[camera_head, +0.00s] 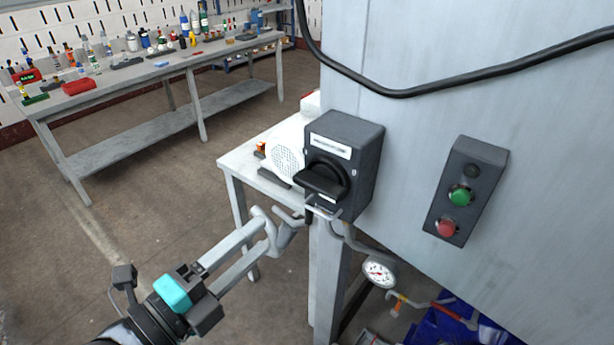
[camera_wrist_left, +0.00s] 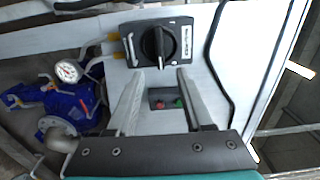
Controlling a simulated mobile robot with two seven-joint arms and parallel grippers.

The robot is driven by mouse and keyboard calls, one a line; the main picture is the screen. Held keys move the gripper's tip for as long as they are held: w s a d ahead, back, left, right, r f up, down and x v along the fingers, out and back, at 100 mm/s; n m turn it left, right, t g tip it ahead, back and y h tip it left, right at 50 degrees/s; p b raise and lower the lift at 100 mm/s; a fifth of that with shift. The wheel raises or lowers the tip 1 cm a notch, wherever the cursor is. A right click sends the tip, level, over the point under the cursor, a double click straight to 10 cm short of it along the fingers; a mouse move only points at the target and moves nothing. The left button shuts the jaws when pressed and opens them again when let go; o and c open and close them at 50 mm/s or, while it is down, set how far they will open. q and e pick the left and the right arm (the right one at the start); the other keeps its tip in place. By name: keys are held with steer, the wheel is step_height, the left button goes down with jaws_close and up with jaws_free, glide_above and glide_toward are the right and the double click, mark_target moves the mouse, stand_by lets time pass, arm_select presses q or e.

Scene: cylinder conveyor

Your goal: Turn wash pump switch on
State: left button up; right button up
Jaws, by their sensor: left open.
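The wash pump switch (camera_head: 363,160) is a dark grey box with a white label on the side of a pale grey cabinet. Its black rotary knob (camera_head: 325,181) has a handle lying roughly level in the head view. The switch (camera_wrist_left: 128,40) and knob (camera_wrist_left: 158,43) also show in the left wrist view, with the handle running up and down the picture. My left gripper (camera_head: 270,233) is open and empty, below and left of the switch. In the left wrist view its fingers (camera_wrist_left: 160,76) point at the switch, with a gap between. My right gripper is not in view.
A control box with a green button (camera_head: 460,195) and a red button (camera_head: 446,228) is right of the switch. A black cable (camera_head: 400,93) hangs above. A gauge (camera_head: 379,273) and pipes are below. A cluttered workbench (camera_head: 130,78) stands at the back left, with open floor before it.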

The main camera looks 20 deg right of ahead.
mark_target(313, 191)
arm_select(q)
steer(key=x, duration=1.5)
steer(key=shift+c, duration=0.3)
jaws_close()
